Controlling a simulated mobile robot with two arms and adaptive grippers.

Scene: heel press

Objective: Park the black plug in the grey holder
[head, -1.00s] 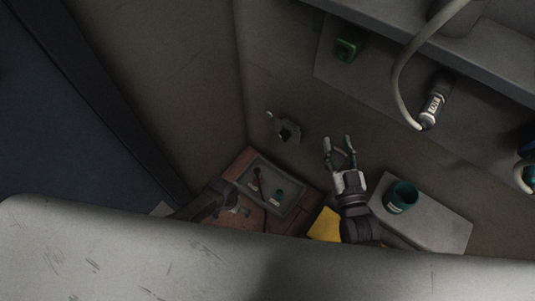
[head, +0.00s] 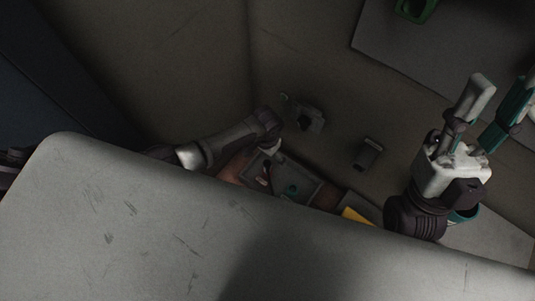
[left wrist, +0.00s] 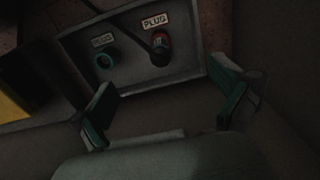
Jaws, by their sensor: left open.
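In the left wrist view the black plug (left wrist: 160,42) stands in a grey panel (left wrist: 185,72) under a PLUG label, with a dark cable. A teal ring socket (left wrist: 105,61) is beside it. My left gripper (left wrist: 163,75) is open, its fingers short of the panel and nothing between them. In the head view my left gripper (head: 274,148) is over the panel's far left edge and partly hides it. A grey bracket (head: 305,113) and a dark grey block (head: 368,153) are on the wall; I cannot tell which is the holder. My right gripper (head: 503,100) is open and empty at the right.
A large pale scratched surface (head: 130,220) fills the front and hides the lower panel. A yellow item (head: 356,217) is beside the panel, and a teal cup (head: 463,214) shows partly behind my right gripper. A green fitting (head: 416,9) is at the top right.

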